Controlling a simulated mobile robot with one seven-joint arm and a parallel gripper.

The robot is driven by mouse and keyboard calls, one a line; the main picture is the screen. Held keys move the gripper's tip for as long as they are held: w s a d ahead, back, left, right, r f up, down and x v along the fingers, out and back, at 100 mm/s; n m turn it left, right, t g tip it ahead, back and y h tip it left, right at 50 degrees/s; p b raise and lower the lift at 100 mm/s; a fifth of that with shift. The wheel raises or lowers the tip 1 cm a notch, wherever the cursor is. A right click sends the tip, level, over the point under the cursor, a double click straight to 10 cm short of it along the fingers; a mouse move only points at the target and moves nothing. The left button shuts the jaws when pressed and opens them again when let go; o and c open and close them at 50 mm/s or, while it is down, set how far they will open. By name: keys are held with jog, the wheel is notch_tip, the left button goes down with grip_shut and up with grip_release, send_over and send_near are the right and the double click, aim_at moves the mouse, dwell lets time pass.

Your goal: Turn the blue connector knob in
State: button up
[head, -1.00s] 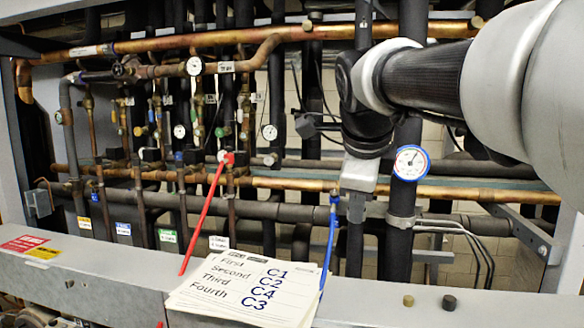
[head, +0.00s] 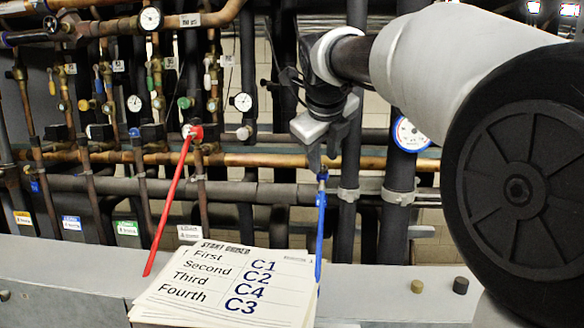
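The blue connector knob (head: 323,178) sits at the top end of a blue hose (head: 320,235), in front of a dark horizontal pipe right of the picture's middle. The hose hangs down behind the paper stack's right edge. My gripper (head: 322,162) points down from the arm, its fingertips right at or just above the knob. The fingers are small and partly dark against the pipes, so I cannot tell whether they touch the knob or how far apart they are.
A red hose (head: 170,205) slants down from a red connector (head: 194,132) at left. A paper stack (head: 215,285) labelled C1, C2, C4, C3 rests on the grey beam (head: 60,268). A blue-rimmed gauge (head: 411,134) is close right of my arm. Vertical pipes crowd around the gripper.

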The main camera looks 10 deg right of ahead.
aim_at(323, 168)
jog(key=x, duration=0.3)
jog(key=shift+w+r+n+p, duration=0.1)
jog(key=shift+w+n+p, duration=0.1)
jog(key=shift+n+p, duration=0.25)
jog(key=n+p, duration=0.1)
jog(key=n, duration=0.2)
jog(key=n+p, duration=0.2)
jog(key=n, duration=0.1)
jog(key=shift+s+d+r, duration=0.1)
jog(key=shift+r, duration=0.1)
jog(key=shift+f+n, duration=0.4)
jog(key=shift+n, duration=0.45)
jog(key=n, duration=0.3)
jog(key=n+p, duration=0.1)
jog(key=n, duration=0.4)
jog(key=n+p, duration=0.1)
jog(key=n, duration=0.3)
jog(key=shift+c, duration=0.2)
grip_shut()
